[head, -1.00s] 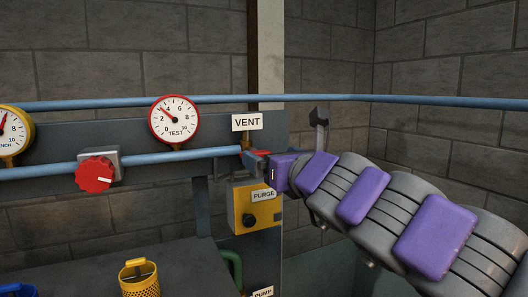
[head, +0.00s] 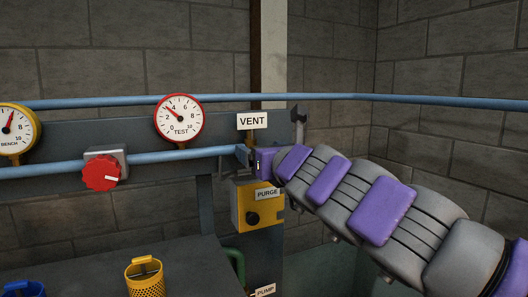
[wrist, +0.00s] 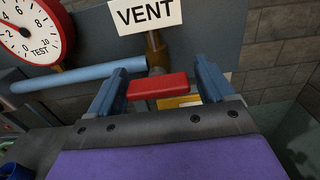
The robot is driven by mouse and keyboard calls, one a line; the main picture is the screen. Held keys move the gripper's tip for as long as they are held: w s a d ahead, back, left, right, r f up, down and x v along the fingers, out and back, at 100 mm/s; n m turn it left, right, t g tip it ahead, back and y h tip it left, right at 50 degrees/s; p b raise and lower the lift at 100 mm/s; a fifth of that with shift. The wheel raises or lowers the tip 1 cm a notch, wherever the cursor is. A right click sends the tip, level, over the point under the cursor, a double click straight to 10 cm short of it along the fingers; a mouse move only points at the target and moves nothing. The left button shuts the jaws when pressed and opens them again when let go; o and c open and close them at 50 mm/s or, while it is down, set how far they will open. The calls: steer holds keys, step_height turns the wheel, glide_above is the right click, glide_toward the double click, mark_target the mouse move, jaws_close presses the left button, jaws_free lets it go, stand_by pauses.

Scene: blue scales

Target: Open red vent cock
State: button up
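The red vent cock handle (wrist: 158,86) shows in the wrist view, just below the white VENT label (wrist: 145,14). It lies roughly crosswise, with a brass stem behind it. My gripper (wrist: 162,70) is open, with one blue finger on each side of the handle. The left finger is very close to the handle's left end; I cannot tell if they touch. A small gap shows at the right finger. In the head view my gripper (head: 248,157) is at the end of the blue pipe under the VENT label (head: 252,121), and it hides the handle.
A red round knob (head: 101,173) sits on the pipe at left. The red-rimmed TEST gauge (head: 180,119) stands above the pipe. A yellow PURGE box (head: 258,206) is just below my gripper. A yellow perforated cup (head: 145,280) stands on the bench below.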

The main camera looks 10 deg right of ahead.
steer(key=shift+a, duration=0.4)
steer(key=c, duration=0.3)
steer(key=shift+d, duration=0.25)
steer(key=c, duration=0.5)
steer(key=shift+n+p, duration=0.3)
steer(key=shift+p, duration=0.05)
steer(key=n+p, duration=0.1)
steer(key=n, duration=0.1)
steer(key=n+p, duration=0.1)
steer(key=p, duration=0.1)
steer(key=shift+r+n, duration=0.2)
steer(key=shift+n, duration=0.2)
steer(key=n+p, duration=0.2)
steer(key=n, duration=0.2)
steer(key=shift+f, duration=0.15)
steer(key=n, duration=0.5)
steer(key=shift+a+f, duration=0.15)
steer(key=shift+f, duration=0.15)
steer(key=shift+a+f+n+b, duration=0.15)
steer(key=shift+n+b, duration=0.4)
steer(key=shift+n, duration=1.75)
